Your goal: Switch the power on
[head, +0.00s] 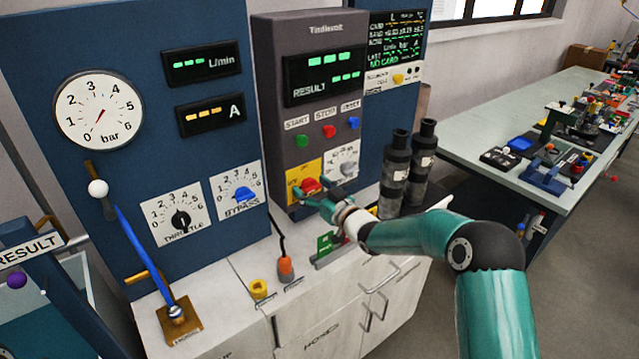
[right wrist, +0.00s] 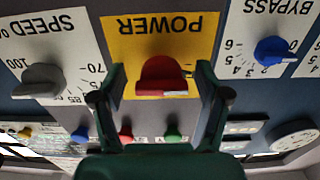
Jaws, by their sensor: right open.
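The power switch is a red knob (head: 310,185) on a yellow plate (head: 296,173), low on the grey console. In the right wrist view the scene is upside down, and the red knob (right wrist: 163,78) sits under the word POWER on the yellow plate (right wrist: 125,45). My right gripper (head: 318,196) is at the knob. Its green fingers are open, one on each side of the knob in the right wrist view, with a visible gap on both sides. I cannot tell how deep the fingers reach around it. My left gripper is not in view.
A grey speed knob (right wrist: 40,80) and a blue bypass knob (right wrist: 272,50) flank the switch. Start, stop and reset buttons (head: 329,131) sit above it. Dark cylinders (head: 396,165) stand right of my right gripper. A green card (head: 325,242) stands on the cabinet below.

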